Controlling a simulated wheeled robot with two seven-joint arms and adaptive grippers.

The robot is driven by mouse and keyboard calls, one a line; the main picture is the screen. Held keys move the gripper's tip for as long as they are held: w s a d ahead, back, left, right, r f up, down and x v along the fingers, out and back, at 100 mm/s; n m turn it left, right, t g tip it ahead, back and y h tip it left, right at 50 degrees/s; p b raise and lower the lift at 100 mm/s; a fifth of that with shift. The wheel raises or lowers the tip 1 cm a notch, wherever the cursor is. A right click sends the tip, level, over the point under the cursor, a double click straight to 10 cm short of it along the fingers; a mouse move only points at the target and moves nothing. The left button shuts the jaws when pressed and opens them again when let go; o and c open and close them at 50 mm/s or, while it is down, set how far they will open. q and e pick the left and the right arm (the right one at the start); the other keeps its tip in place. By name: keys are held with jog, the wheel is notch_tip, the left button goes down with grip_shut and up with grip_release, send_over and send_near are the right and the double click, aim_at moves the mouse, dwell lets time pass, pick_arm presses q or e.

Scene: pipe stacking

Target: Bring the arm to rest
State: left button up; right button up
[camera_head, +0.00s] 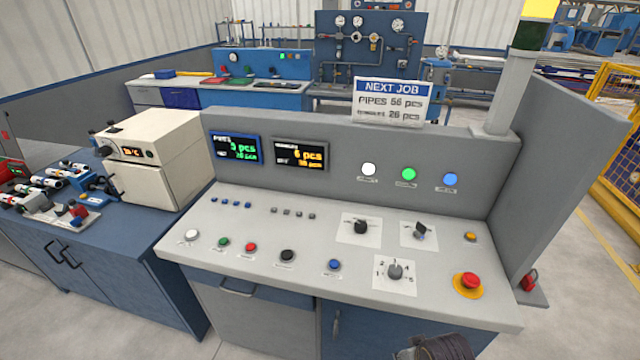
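A dark, ribbed part (440,348), which looks like the top of my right gripper or its wrist, shows at the bottom edge, right of centre. It is in front of the control console (300,262), low and close to its front edge. Its fingers are cut off by the picture's edge, so I cannot tell whether it is open, shut or holding anything. My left gripper and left arm are not in view.
The console carries buttons, rotary knobs, a red emergency stop (468,283) and two displays (300,155). A "NEXT JOB" sign (391,101) stands on top. A blue bench (95,265) at left holds a cream box (155,165) and small fittings. A yellow fence (615,140) is at right.

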jog(key=s+d+f+g+b, duration=0.1)
jog(key=s+f+b, duration=0.1)
jog(key=f, duration=1.5)
jog(key=s+d+f+b, duration=0.2)
jog(key=f, duration=1.5)
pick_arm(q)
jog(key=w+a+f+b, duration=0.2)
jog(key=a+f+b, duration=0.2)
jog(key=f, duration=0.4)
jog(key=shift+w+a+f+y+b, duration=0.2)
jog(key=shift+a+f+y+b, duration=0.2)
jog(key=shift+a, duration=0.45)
pick_arm(e)
jog(key=s+d+f, duration=0.3)
jog(key=s+f, duration=0.7)
jog(key=s+d+f+g+h, duration=0.1)
jog(key=s+d+f, duration=0.3)
jog(key=s+f, duration=0.5)
notch_tip(320, 180, down, 2)
jog(key=shift+s+d+f+n, duration=0.2)
jog(key=shift+s+n, duration=0.1)
jog(key=shift+s, duration=0.1)
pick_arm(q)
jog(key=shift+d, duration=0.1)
